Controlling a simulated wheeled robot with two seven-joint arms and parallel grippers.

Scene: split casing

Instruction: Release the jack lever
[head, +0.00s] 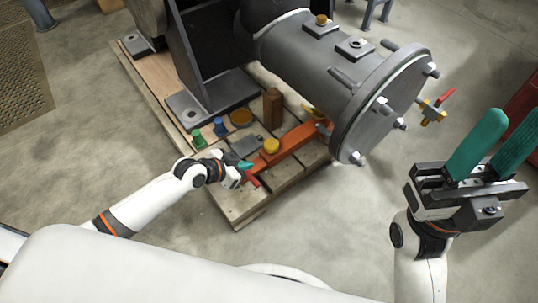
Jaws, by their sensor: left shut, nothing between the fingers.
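A long orange jack body (297,140) lies on the wooden pallet under the grey cylinder, with a yellow cap (271,146) on top. A short red lever (252,180) shows at its near left end. My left gripper (246,165) has teal fingertips and is shut with nothing held, right beside the red lever. I cannot tell whether it touches the lever. The arm's wrist hides part of the area to the left. My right gripper (492,145) is raised at the right, with its two green fingers apart and empty, far from the jack.
The grey flanged cylinder (325,62) overhangs the jack. A valve with a red handle (445,98) sits at its right. Concrete floor is clear in front.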

